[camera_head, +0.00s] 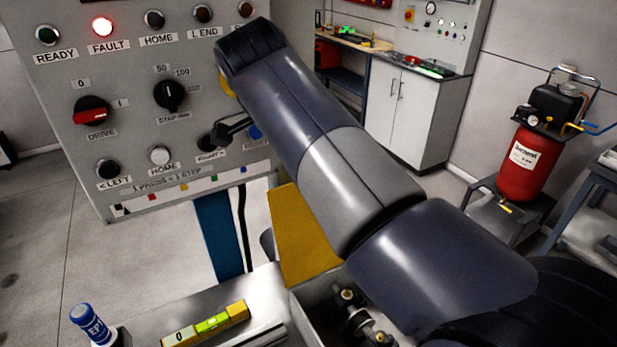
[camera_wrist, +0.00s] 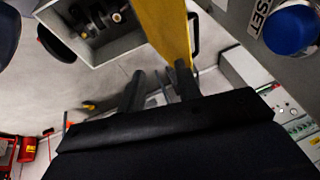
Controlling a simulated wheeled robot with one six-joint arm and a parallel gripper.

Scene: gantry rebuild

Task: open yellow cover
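The yellow cover (camera_head: 303,240) stands raised at the far edge of a grey metal box (camera_head: 312,312), partly hidden behind my arm. The box's inside is exposed, with metal fittings in it. The wrist view shows the yellow cover (camera_wrist: 165,28) as a panel beside the open box (camera_wrist: 135,42), with a black handle (camera_wrist: 194,36) along its right side. My gripper (camera_wrist: 160,88) has its two dark fingers apart, with nothing seen between them. Its fingers point towards the cover in that view and appear clear of it. In the head view my gripper (camera_head: 228,131) shows partly, in front of the control panel.
The control panel (camera_head: 130,130) with knobs and buttons is close behind my gripper; its FAULT lamp (camera_head: 102,27) glows red. A blue button (camera_wrist: 290,28) is near the right in the wrist view. A yellow level (camera_head: 207,325) and a blue-capped bottle (camera_head: 90,322) are at the front.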

